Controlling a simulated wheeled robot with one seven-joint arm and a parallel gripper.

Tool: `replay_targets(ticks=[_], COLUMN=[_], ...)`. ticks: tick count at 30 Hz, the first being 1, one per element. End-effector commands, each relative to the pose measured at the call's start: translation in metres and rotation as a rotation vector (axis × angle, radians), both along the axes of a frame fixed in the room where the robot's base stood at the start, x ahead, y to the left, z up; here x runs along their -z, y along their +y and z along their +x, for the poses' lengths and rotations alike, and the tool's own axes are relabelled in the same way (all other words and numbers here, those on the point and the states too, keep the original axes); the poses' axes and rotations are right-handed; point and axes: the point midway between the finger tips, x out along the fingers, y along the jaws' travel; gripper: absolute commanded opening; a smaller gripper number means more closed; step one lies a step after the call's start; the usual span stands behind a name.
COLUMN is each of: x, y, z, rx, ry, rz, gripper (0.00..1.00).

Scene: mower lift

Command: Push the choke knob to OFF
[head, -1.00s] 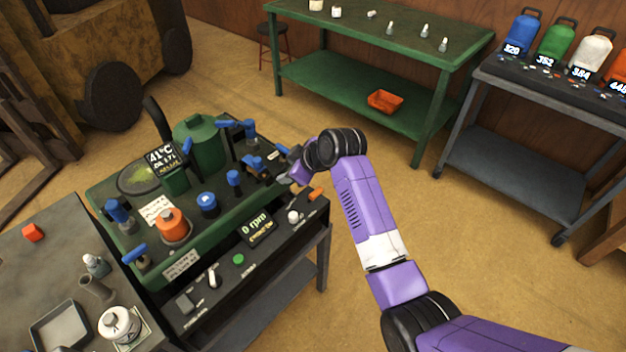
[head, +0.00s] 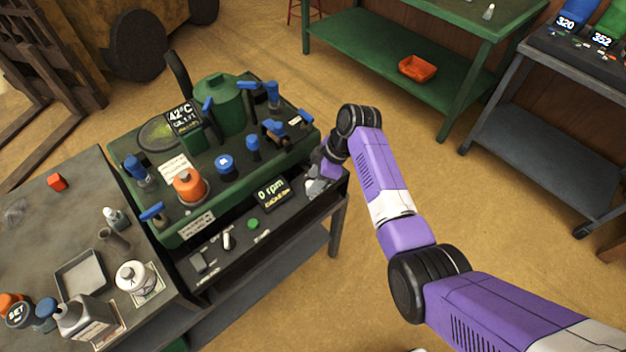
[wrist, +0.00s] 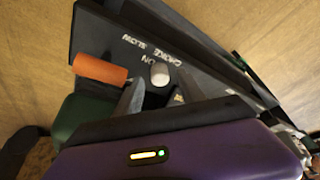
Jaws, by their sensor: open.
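The choke knob (wrist: 159,74) is a small white knob on the dark control panel (wrist: 112,32) in the wrist view. It stands close to the upside-down ON lettering, with the word CHOKE nearby. My gripper (wrist: 157,92) is open, its two grey fingers pointing at the panel. The knob shows between and just beyond the fingertips; I cannot tell whether they touch it. In the head view my gripper (head: 316,187) is over the right end of the panel (head: 245,243) and hides the knob there.
An orange handle (wrist: 100,70) lies beside the knob in the wrist view. The green mower (head: 150,222) with blue levers stands behind the panel. A 0 rpm display (head: 272,192) and green button (head: 253,224) are left of my gripper.

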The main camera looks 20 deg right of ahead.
Motion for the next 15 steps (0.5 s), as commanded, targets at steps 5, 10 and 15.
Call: replay_targets(ticks=[5,10,15], x=[0.0082,0.0087,0.0085], y=[0.0033,0.0034,0.0033], z=[0.0015,0.0018,0.0018], rx=[0.0,0.0,0.001], ry=[0.0,-0.001,0.0], rz=[0.0,0.0,0.0], gripper=[0.47,0.47,0.25])
